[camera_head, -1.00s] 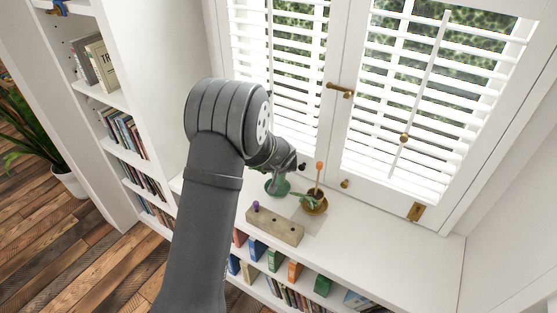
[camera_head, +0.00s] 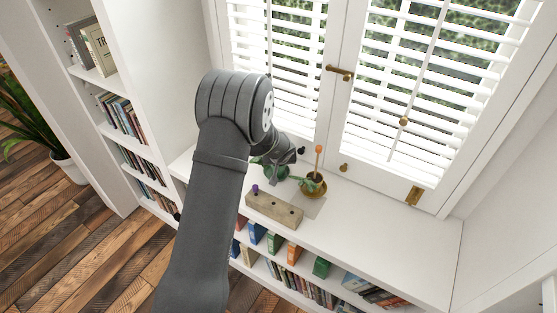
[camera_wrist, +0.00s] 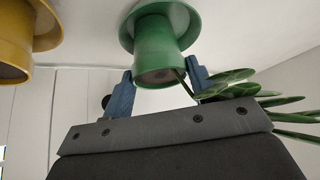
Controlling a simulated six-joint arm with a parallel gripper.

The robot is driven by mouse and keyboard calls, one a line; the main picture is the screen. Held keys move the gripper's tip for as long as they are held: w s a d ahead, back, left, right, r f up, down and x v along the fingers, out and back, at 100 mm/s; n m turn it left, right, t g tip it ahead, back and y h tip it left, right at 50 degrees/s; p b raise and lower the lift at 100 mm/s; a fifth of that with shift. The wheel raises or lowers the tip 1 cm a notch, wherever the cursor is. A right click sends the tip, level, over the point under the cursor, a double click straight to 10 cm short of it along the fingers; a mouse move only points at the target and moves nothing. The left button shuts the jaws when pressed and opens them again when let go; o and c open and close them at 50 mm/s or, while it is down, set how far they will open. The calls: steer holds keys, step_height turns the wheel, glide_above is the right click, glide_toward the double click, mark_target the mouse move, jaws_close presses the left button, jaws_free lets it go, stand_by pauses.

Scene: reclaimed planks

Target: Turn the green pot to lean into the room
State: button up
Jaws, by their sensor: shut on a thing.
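The green pot (camera_head: 270,173) stands on its green saucer on the white sill, largely hidden by my arm in the head view. In the wrist view the green pot (camera_wrist: 158,45) appears inverted, its dark soil facing the camera. My gripper (camera_wrist: 160,86) is shut on the green pot, with one blue finger on each side of its rim. The plant's stem comes out beside the right finger, and its broad leaves (camera_wrist: 235,85) spread to the right. In the head view a leaf (camera_head: 308,182) reaches toward the yellow pot.
The yellow pot (camera_head: 316,190), with an orange-topped stick (camera_head: 319,152), stands close on the right; it also shows in the wrist view (camera_wrist: 20,40). A wooden block (camera_head: 275,210) with a purple peg lies in front. Shuttered windows stand behind. The sill is clear on the right.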

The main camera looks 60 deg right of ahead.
steer(key=o, duration=1.4)
steer(key=shift+c, duration=0.2)
steer(key=shift+r, duration=0.1)
steer(key=v, duration=1.7)
steer(key=shift+s+a+r, duration=0.1)
steer(key=x, duration=1.7)
